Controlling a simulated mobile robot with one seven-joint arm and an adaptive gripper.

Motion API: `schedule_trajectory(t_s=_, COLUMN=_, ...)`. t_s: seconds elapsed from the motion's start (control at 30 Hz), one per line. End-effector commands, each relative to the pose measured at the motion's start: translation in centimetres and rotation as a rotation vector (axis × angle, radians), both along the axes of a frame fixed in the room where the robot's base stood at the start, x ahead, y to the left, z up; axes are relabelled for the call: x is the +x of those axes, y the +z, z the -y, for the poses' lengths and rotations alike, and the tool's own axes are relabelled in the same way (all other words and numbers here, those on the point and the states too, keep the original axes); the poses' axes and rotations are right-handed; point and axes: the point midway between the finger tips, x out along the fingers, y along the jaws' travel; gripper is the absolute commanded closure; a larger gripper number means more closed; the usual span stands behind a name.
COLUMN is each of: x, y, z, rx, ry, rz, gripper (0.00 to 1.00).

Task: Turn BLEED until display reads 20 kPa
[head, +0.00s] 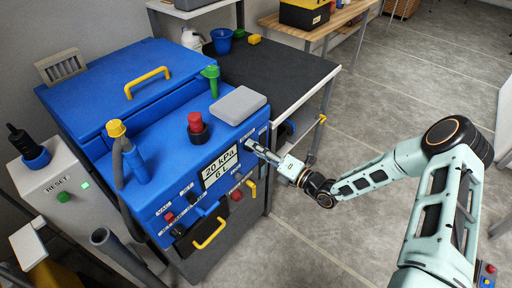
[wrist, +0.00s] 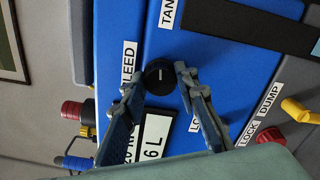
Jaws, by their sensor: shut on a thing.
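The BLEED knob (wrist: 159,76) is a small round black dial with a pale pointer line, on the blue machine's panel. The label beside it (wrist: 129,65) is partly covered and shows "LEED". My gripper (wrist: 160,84) has one finger on each side of the knob and is shut on it. In the head view my gripper (head: 252,147) is at the panel's right part, and the knob is hidden there. The display (head: 220,166) reads "20 kPa" over "6", the rest cut off by glare or angle. In the wrist view the display (wrist: 153,137) is partly covered by a finger and shows "6 L".
A red knob (wrist: 271,157) and a yellow handle (wrist: 300,111) sit near the LOCK and DUMP labels. A red mushroom button (head: 196,125) and a grey box (head: 238,105) are on the machine's top. A black-topped bench (head: 275,70) stands behind. Open floor lies to the right.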

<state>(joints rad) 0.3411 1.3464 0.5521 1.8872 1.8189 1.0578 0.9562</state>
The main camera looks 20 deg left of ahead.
Motion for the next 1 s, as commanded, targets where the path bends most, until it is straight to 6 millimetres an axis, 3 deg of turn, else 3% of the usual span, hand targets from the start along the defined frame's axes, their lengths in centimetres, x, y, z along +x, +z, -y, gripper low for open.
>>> schedule_trajectory(t_s=0.4, x=-0.2, y=-0.2, z=0.0, rx=-0.001, ry=0.002, rz=-0.01, gripper=0.96)
schedule_trajectory(t_s=0.43, x=-0.2, y=-0.2, z=0.0, rx=-0.001, ry=0.002, rz=-0.01, gripper=0.71)
schedule_trajectory(t_s=0.6, x=-0.1, y=-0.2, z=0.0, rx=0.0, ry=0.002, rz=-0.009, gripper=0.55)
schedule_trajectory(t_s=0.87, x=-0.1, y=-0.1, z=0.1, rx=0.001, ry=0.0, rz=-0.007, gripper=0.55)
schedule_trajectory(t_s=1.0, x=-0.4, y=-0.1, z=1.2, rx=0.0, ry=-0.001, rz=-0.008, gripper=0.55)
